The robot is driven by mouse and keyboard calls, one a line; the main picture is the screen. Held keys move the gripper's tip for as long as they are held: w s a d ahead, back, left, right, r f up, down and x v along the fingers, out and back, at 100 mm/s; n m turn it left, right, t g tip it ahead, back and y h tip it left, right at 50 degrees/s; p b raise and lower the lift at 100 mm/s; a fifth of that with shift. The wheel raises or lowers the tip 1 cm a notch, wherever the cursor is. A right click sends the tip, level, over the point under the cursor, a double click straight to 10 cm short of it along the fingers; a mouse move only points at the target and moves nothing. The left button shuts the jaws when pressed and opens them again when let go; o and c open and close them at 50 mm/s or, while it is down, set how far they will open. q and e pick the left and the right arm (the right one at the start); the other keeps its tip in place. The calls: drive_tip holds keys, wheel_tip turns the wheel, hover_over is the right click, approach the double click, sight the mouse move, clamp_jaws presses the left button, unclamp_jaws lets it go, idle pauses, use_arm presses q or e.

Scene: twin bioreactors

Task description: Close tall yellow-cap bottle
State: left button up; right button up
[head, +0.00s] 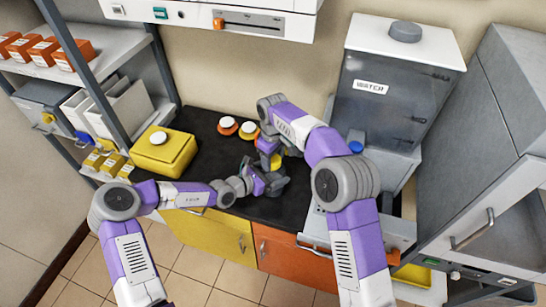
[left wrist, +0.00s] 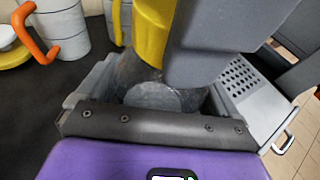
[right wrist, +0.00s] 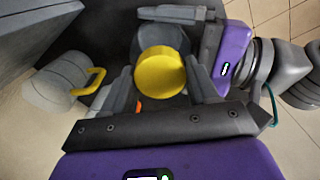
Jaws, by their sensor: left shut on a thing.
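The tall bottle with its yellow cap (head: 275,161) is upright over the dark counter, between my two grippers. My left gripper (head: 264,184) is shut on the bottle's clear body (left wrist: 155,97), below the cap. The yellow cap also shows in the left wrist view (left wrist: 152,30), above the body. In the right wrist view, the round cap (right wrist: 160,72) lies between the fingertips of my right gripper (right wrist: 160,84). These fingers are spread on both sides of the cap, with little gap; contact is unclear. The cap hides the bottle's neck, so I cannot tell how it is seated.
A yellow box (head: 163,152) is at left. A grey tank labelled WATER (head: 385,105) stands at right. The counter between box and grippers is clear.

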drive_tip(key=c, duration=0.7)
drive_tip(key=o, duration=1.2)
drive_tip(key=shift+o, duration=0.2)
wheel_tip(320, 180, up, 12)
use_arm(q)
drive_tip(key=o, duration=1.7)
drive_tip(key=v, duration=0.7)
drive_tip(key=shift+s+a+r+p, duration=0.1)
drive_tip(key=shift+s+a+p, duration=0.1)
drive_tip(key=shift+p, duration=0.1)
use_arm(e)
drive_tip(key=shift+r, duration=0.35)
use_arm(q)
drive_tip(key=shift+r, duration=0.1)
use_arm(e)
drive_tip(key=shift+r, duration=0.1)
